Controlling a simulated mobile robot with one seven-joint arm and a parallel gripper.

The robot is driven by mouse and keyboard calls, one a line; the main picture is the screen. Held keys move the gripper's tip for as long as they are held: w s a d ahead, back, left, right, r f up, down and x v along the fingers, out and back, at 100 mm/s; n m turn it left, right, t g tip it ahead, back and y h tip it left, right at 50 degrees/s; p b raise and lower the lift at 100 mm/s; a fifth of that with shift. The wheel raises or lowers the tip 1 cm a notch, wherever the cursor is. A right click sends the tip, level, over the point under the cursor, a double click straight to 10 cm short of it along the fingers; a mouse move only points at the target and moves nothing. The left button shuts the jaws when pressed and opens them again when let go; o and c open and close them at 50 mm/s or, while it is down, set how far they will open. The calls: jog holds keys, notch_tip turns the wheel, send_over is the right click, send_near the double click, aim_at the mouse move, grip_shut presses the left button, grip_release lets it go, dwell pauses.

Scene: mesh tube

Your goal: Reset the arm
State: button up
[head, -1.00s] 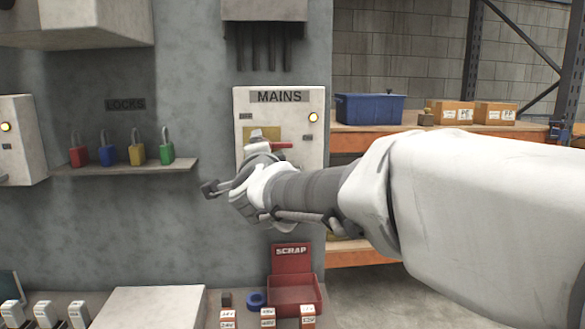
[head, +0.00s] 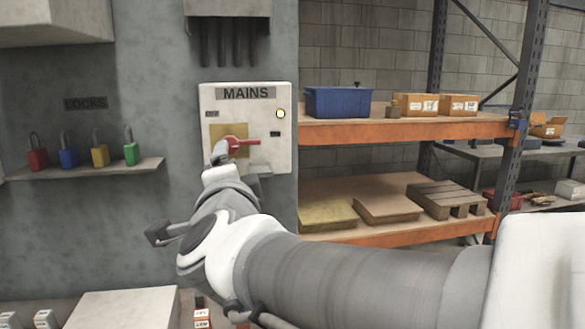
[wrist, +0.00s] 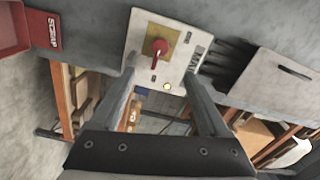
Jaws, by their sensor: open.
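My gripper (wrist: 160,88) is open and empty; its two fingers stand apart in the wrist view. The mains box (wrist: 140,50) shows beyond the fingertips there, with a gap that I cannot judge exactly. In the head view my arm reaches towards the mains box (head: 210,95). Its red switch handle (head: 243,141) points right on a yellow plate (head: 216,132). The same red handle shows in the wrist view (wrist: 155,61). My gripper in the head view (head: 219,155) overlaps the lower left of the box; whether it touches is unclear.
Several coloured padlocks stand on the locks shelf (head: 85,168) to the left. A shelf rack (head: 400,132) holds a blue bin (head: 338,103) and cardboard boxes (head: 415,104) at right. The red scrap bin (wrist: 14,31) shows in the wrist view.

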jog(key=s+d+f+n+g+h, duration=0.2)
jog(key=s+d+f+n+g, duration=0.45)
jog(key=s+d+f, duration=0.5)
jog(key=s+d+f+n+g+h, duration=0.2)
jog(key=s+d+f+n+g, duration=0.6)
jog(key=d, duration=0.7)
notch_tip(320, 180, up, 12)
jog(key=w+a+m+t+p, duration=0.1)
jog(key=t+p, duration=0.1)
jog(key=p, duration=1.1)
jog(key=shift+w+r, duration=0.15)
jog(key=shift+w, duration=0.05)
jog(key=shift+m+t, duration=0.25)
